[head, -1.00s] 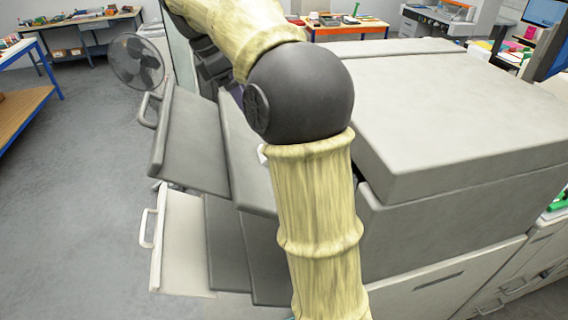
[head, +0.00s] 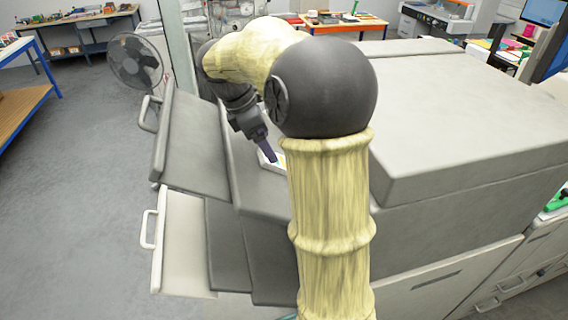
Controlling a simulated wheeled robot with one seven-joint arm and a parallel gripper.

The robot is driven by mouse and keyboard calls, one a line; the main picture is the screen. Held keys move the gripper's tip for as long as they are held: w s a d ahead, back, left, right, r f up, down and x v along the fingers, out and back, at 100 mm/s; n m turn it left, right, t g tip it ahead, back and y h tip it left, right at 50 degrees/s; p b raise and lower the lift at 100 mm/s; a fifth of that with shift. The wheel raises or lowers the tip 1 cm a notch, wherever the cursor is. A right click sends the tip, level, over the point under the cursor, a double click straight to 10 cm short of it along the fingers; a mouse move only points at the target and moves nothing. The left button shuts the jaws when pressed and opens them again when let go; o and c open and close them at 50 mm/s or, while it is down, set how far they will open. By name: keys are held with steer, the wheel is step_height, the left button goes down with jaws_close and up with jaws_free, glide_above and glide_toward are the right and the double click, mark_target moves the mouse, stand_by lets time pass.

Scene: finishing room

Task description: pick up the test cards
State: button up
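A small pale item (head: 268,162) with a hint of colour shows on the grey machine's output ledge, mostly hidden behind my arm. It may be the test cards, but too little shows to be sure. My gripper (head: 270,155), dark with purple fingers, points down at this item from above. The fingertips are at or just over it; I cannot tell whether they touch. The fingers appear as one narrow shape, so their opening cannot be made out.
The large grey printing machine (head: 460,120) fills the right side. Its tilted grey tray (head: 195,145) and lower white panel with a handle (head: 180,245) stick out left. A fan (head: 137,62) stands behind. The grey floor (head: 75,200) at left is clear.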

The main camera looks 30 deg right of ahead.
steer(key=shift+s+r, duration=0.1)
steer(key=shift+s, duration=0.15)
steer(key=p+x, duration=0.2)
steer(key=x, duration=0.3)
steer(key=shift+w, duration=0.1)
steer(key=shift+c, duration=0.2)
steer(key=c, duration=1.1)
